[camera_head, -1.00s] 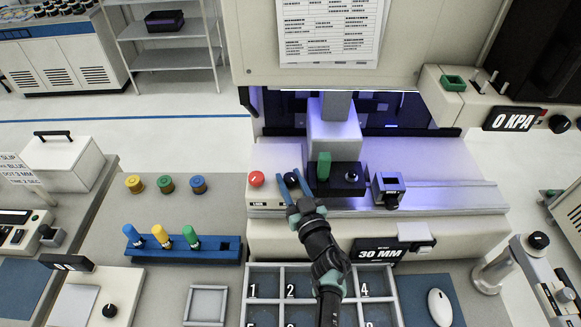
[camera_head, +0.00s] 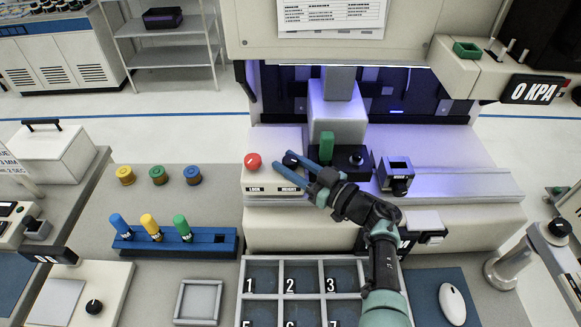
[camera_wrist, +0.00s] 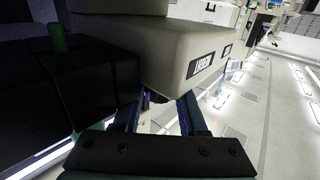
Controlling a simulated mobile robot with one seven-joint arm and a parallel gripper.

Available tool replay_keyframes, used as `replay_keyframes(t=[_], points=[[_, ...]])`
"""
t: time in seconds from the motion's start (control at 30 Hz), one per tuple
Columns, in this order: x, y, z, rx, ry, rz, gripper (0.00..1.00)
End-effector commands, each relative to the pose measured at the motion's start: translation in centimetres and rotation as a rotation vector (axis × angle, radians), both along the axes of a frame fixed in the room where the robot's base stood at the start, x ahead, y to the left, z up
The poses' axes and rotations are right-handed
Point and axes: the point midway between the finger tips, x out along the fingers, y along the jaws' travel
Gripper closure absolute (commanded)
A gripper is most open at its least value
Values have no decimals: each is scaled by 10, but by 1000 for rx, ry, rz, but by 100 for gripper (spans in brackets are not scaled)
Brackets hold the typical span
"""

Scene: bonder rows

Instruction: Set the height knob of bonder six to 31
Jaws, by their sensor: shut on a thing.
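The black height knob (camera_head: 291,158) sits on the pale front block of the bonder, above a label reading HEIGHT (camera_head: 289,189). My gripper (camera_head: 290,164) has its two blue fingers on either side of the knob and is shut on it. In the wrist view the fingers (camera_wrist: 160,108) reach toward a dark knob (camera_wrist: 150,99), partly hidden between them. The bonder's height display is hidden behind my arm, so its number cannot be read. A red button (camera_head: 253,160) labelled LOCK is just left of the knob.
A green-handled black block (camera_head: 327,149) stands close right of my fingers. A numbered tray (camera_head: 262,264) lies below, with a blue rack (camera_head: 217,241) of coloured tools at left. A display (camera_head: 535,90) reads 0 KPA. The bench beside the rack is partly clear.

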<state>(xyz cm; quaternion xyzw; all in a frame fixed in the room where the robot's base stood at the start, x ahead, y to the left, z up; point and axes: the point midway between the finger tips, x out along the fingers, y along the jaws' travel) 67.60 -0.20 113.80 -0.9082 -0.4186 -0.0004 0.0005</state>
Motion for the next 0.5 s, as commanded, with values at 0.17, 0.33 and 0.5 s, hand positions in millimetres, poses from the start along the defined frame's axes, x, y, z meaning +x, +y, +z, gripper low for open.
replay_keyframes(t=[0.17, 0.33, 0.5], points=[[1, 0, 2, 0, -1, 3, 100], [1, 0, 2, -1, -2, 3, 100], [0, 0, 1, 0, -1, 2, 30]])
